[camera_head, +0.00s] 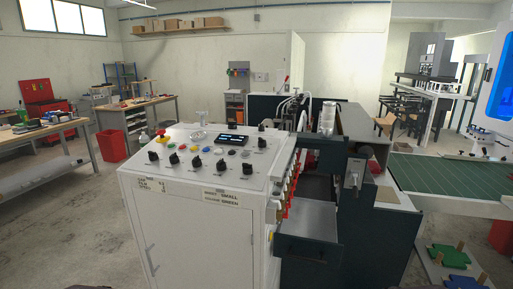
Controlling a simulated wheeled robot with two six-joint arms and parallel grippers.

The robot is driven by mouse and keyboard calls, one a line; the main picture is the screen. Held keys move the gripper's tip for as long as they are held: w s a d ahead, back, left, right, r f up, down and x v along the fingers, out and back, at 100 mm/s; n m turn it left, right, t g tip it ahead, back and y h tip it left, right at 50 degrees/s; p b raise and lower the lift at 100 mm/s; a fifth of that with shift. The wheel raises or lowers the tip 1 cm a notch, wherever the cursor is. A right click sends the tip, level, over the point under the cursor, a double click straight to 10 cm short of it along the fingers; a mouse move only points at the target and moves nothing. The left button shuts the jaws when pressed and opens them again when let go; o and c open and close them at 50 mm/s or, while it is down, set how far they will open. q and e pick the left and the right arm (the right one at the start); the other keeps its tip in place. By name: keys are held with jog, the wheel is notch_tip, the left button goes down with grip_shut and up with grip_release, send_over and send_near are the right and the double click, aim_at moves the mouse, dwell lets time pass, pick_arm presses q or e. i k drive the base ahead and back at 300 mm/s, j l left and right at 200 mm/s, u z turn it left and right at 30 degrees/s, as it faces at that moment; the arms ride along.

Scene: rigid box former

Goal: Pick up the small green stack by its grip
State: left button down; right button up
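A small green stack (450,256) lies low at the right edge of the view, on a pale flat surface. Tan upright pegs stand at it, one at its back and one at its left front; they look like its grip, but the picture is too small to be sure. Neither of my grippers shows. Only dark slivers, perhaps parts of my arms, appear at the bottom edge.
A blue stack (466,282) lies just in front of the green one, cut by the bottom edge. The white control cabinet (190,215) and dark machine (375,235) fill the middle. A green-topped conveyor or table (440,175) stands behind the stacks.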

aim_at(442, 255)
jog(key=z, duration=1.65)
jog(key=i+l+u, duration=0.9)
jog(key=l+u, duration=0.2)
jog(key=i+l+u, duration=0.25)
jog(key=l, duration=0.15)
jog(key=l+u, duration=0.55)
jog(key=l, duration=0.3)
jog(key=i+l+u, duration=0.1)
jog(key=l+u, duration=0.2)
jog(key=l, duration=0.15)
